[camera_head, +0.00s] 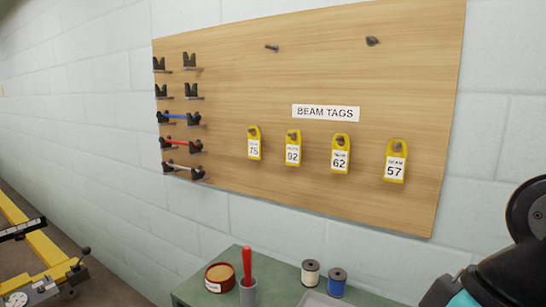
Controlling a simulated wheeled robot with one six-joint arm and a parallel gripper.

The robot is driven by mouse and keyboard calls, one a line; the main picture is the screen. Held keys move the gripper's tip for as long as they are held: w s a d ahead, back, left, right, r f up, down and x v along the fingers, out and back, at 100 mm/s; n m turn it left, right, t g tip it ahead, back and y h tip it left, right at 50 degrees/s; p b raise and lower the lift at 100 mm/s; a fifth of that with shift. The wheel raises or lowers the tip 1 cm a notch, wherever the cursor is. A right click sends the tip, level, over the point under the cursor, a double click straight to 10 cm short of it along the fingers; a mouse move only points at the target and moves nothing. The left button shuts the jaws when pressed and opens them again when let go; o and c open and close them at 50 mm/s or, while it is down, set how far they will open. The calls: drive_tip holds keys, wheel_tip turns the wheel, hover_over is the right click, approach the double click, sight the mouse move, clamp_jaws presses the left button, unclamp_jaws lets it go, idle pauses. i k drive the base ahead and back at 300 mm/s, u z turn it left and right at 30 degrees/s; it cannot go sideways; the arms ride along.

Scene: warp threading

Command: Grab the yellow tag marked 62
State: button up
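The yellow tag marked 62 (340,155) hangs on a dark peg on the wooden board, third from the left in a row of similar yellow tags. To its left hang the tag marked 92 (293,149) and the tag marked 75 (254,143). To its right hangs the tag marked 57 (395,161). The tag marked 62 touches none of the others and is fully visible. My gripper is not in view. Part of my arm shows at the lower right, apart from the tags.
The wooden board (300,75) carries a "BEAM TAGS" label (326,113), two upper pegs and brackets at left. Below, a green bench (276,277) holds a red bowl (220,278), a cup with a red-handled tool (247,270) and two spools. Space before the tags is clear.

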sight(340, 158)
drive_tip(key=u, duration=0.1)
drive_tip(key=k, duration=1.05)
drive_tip(key=u, duration=1.35)
drive_tip(key=i, duration=1.65)
drive_tip(key=z, duration=0.8)
drive_tip(key=i, duration=0.8)
drive_tip(key=z, duration=0.75)
